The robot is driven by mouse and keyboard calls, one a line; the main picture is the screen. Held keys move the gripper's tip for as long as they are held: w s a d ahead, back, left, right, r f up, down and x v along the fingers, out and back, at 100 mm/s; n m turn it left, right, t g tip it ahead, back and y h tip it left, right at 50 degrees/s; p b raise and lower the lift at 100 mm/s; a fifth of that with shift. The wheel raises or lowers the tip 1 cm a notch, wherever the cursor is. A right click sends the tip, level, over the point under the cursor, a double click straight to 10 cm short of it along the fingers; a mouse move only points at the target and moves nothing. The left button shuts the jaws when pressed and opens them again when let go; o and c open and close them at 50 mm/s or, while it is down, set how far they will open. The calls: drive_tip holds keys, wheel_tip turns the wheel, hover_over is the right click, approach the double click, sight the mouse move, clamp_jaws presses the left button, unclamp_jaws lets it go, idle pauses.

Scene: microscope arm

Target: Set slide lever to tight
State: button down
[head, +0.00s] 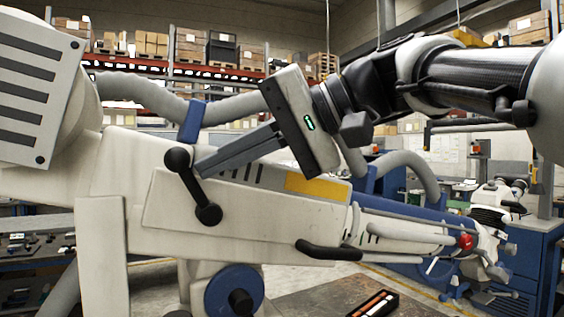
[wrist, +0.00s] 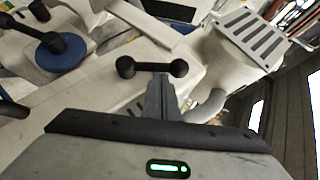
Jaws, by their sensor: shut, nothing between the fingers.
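A black lever (head: 193,186) with a round knob at each end sits on the side of the pale microscope arm (head: 150,200). It slants from upper left to lower right in the head view. No label shows which lever is the slide lever. In the wrist view, this lever (wrist: 151,66) lies across the top of my fingers. My gripper (head: 203,169) is shut and empty, its fingers reaching down-left from the grey hand. Its tips (wrist: 161,78) are close beside the lever; I cannot tell if they touch it.
A blue disc (head: 235,290) with a black knob is below the arm. A curved black handle (head: 330,250) and a red ball (head: 466,241) are farther right. A thick grey hose (head: 145,92) runs behind. A ribbed pale housing (head: 35,85) fills the upper left.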

idle(0.3)
drive_tip(key=shift+s+a+n+h, duration=0.3)
drive_tip(key=shift+s+a+h, duration=0.25)
drive_tip(key=shift+a, duration=0.3)
drive_tip(key=shift+r+p, duration=0.1)
drive_tip(key=shift+p, duration=0.3)
